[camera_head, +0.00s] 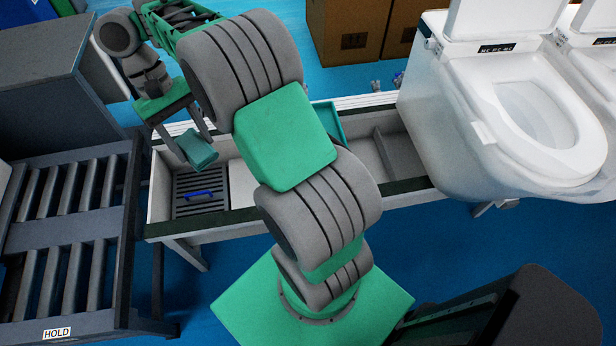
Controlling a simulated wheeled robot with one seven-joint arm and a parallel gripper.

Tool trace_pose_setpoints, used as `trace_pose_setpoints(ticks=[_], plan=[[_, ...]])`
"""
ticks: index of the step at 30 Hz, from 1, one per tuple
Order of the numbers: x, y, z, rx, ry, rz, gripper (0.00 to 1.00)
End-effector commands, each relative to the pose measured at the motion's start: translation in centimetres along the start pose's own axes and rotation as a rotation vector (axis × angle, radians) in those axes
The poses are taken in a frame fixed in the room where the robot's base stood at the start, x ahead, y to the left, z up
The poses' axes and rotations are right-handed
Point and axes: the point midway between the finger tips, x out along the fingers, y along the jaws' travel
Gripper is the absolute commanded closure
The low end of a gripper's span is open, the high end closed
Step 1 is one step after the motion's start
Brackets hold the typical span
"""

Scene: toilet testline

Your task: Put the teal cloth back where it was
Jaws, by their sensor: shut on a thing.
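The teal cloth (197,150) is a small folded bundle between the fingers of my gripper (190,141). My gripper is shut on it and points down. The cloth hangs over the left part of a long trough-like bench (238,182), above or near its slatted compartment; its exact height is hard to tell. My arm crosses the middle of the view and hides part of the bench. A teal tray or bin (329,118) shows partly behind my arm, and its inside is mostly hidden.
A blue object (200,194) lies in the slatted compartment (188,207). White toilets (520,120) stand at the right end of the bench. A dark roller rack (60,235) with a HOLD label stands left. Cardboard boxes (352,28) are at the back.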

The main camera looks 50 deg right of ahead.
Motion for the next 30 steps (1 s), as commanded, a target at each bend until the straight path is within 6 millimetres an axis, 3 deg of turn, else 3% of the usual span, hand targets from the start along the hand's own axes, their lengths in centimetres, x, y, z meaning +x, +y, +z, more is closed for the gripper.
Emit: trace_pose_setpoints(ticks=[4, 8, 14, 18, 22, 25, 30], plan=[[4.2, 2.7, -1.1, 0.155, 0.001, -0.069, 0.84], [10.0, 7.5, -2.0, 0.435, 0.007, -0.189, 0.84], [20.2, 15.5, -2.2, 0.957, 0.013, -0.407, 0.84], [28.0, 20.6, -1.3, 1.34, 0.01, -0.563, 0.84], [34.5, 24.5, 0.1, 1.667, 0.008, -0.695, 0.84], [37.9, 26.4, 1.3, 1.851, 0.004, -0.768, 0.84], [39.9, 27.7, 2.2, 1.987, 0.003, -0.823, 0.84]])
